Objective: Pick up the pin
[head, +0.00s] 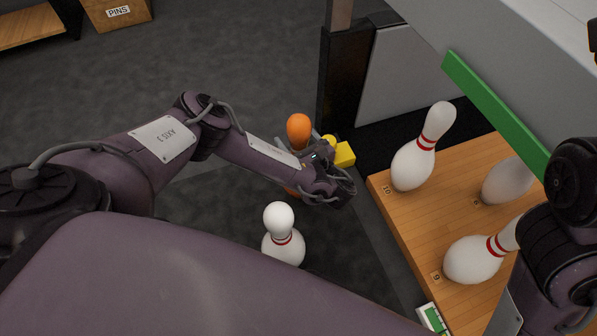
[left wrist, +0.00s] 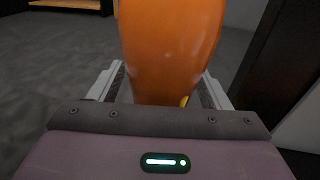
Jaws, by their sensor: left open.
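An orange pin (head: 298,130) stands at the far side of my left gripper (head: 299,146); its lower part is mostly hidden by the gripper. In the left wrist view the orange pin (left wrist: 170,45) fills the space between the two fingers of my left gripper (left wrist: 160,88). The fingers are open, one on each side of it; I cannot tell whether either touches it. A white pin with red bands (head: 283,240) stands on the dark floor, nearer than the gripper. My right gripper is out of view.
A yellow object (head: 343,154) is just beyond the gripper. A PINS box (head: 117,14) is at the back left.

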